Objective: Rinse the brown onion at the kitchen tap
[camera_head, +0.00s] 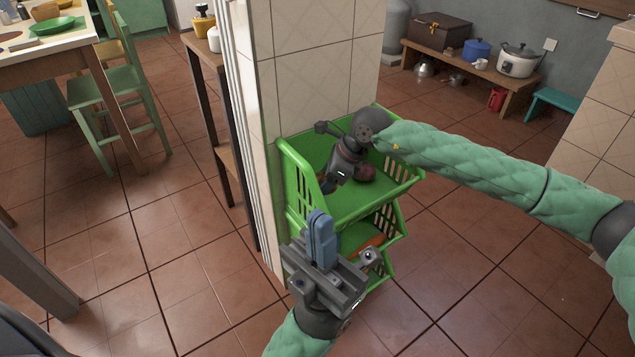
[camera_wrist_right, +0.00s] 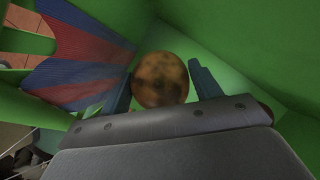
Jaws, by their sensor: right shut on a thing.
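The brown onion (camera_wrist_right: 160,80) is round and mottled brown in the right wrist view. It sits between the two blue fingers of my right gripper (camera_wrist_right: 163,84), which is shut on it. In the head view my right gripper (camera_head: 338,182) reaches down into the upper bin of a green rack (camera_head: 365,208), and the wrist hides the held onion. My left gripper (camera_head: 319,238) is in front of the rack, fingers pointing up and close together, with nothing held. The tap is not in view.
A dark reddish round thing (camera_head: 366,173) lies by my right gripper in the bin. A red and blue striped thing (camera_wrist_right: 85,55) is beside the onion. The lower bin holds something orange (camera_head: 372,243). A tiled pillar (camera_head: 315,70) stands behind the rack.

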